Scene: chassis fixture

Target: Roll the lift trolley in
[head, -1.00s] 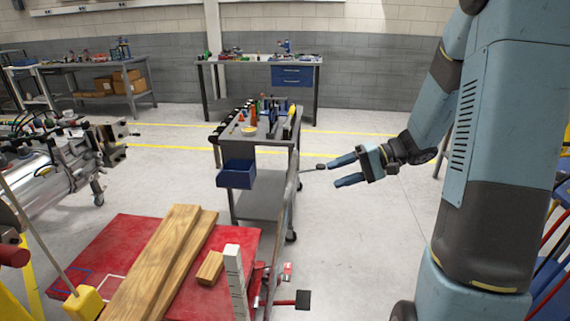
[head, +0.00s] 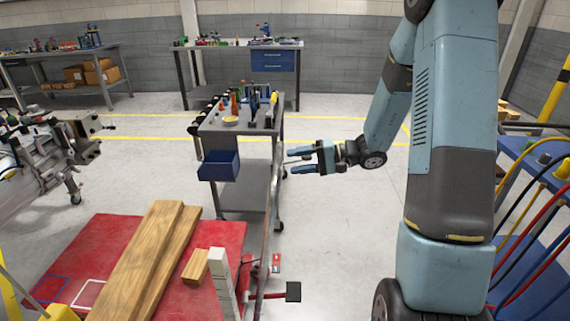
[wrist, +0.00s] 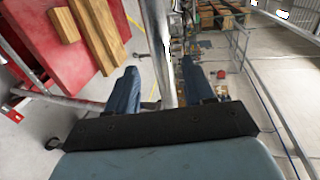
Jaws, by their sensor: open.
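The lift trolley has a red platform (head: 85,245) low at the lower left, bearing two long wooden planks (head: 145,255) and a short block (head: 195,266). A thin grey handle bar (head: 270,215) rises from its right side. My gripper (head: 288,162) is open just right of the upper part of the bar, fingers pointing left. In the wrist view, the grey bar (wrist: 160,55) runs between the lines of my two open fingers (wrist: 160,85). I cannot tell whether it lies fully between the fingertips. The red platform shows there at upper left (wrist: 40,40).
A tool cart (head: 245,145) with a blue bin (head: 219,166) stands just behind the trolley. A metal machine assembly (head: 45,150) is at left. Workbenches (head: 235,45) line the back wall. A blue rack with hoses (head: 540,190) is at right. The floor behind my gripper is clear.

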